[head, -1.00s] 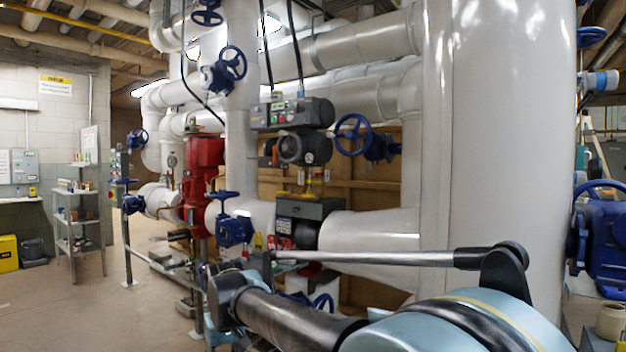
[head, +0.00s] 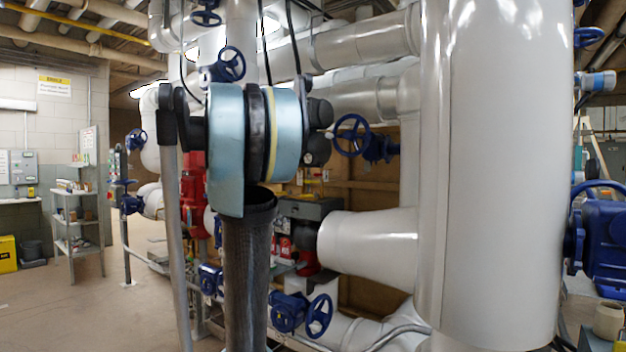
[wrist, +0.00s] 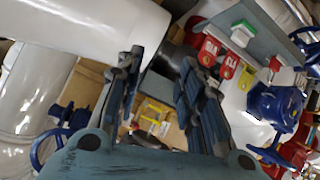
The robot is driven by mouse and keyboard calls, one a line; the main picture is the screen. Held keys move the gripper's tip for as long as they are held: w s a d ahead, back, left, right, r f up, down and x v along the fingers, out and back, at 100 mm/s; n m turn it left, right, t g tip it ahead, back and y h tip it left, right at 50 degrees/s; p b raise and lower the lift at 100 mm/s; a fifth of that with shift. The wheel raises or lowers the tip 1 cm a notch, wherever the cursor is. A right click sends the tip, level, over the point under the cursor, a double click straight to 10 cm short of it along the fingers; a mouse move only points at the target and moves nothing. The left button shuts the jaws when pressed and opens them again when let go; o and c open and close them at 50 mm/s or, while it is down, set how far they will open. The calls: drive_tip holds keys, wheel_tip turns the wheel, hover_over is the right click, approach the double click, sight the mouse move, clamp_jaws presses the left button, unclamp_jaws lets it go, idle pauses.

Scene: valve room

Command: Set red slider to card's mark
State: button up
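My gripper (wrist: 160,62) is open in the wrist view, its two dark fingers apart with nothing between them. In the head view my arm stands in front of the pipework and the gripper cannot be made out. I cannot pick out the red slider or the card with certainty. In the wrist view, red tags with pale lettering (wrist: 229,66) hang along a grey plate (wrist: 262,48), right of the fingers. A green block with a white edge (wrist: 242,28) sits on that plate.
A white pipe (wrist: 85,25) crosses the wrist view's upper left. A blue valve (wrist: 273,103) is at its right. In the head view, a large white pipe (head: 500,170) stands right, a blue handwheel (head: 319,315) low in the middle, and shelves (head: 75,220) left over open floor.

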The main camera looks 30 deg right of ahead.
drive_tip(key=w+d+r+m+t+h, duration=0.1)
drive_tip(key=w+d+r+m+h, duration=0.15)
drive_tip(key=w+d+r, duration=0.6)
drive_tip(key=w+d+r+m+t+h, duration=0.1)
drive_tip(key=w+d+r+h, duration=0.4)
drive_tip(key=w+d, duration=0.55)
drive_tip(key=y, duration=0.1)
approach(315, 175)
drive_tip(key=shift+m, duration=0.25)
drive_tip(key=x, duration=0.9)
drive_tip(key=shift+w+d, duration=0.25)
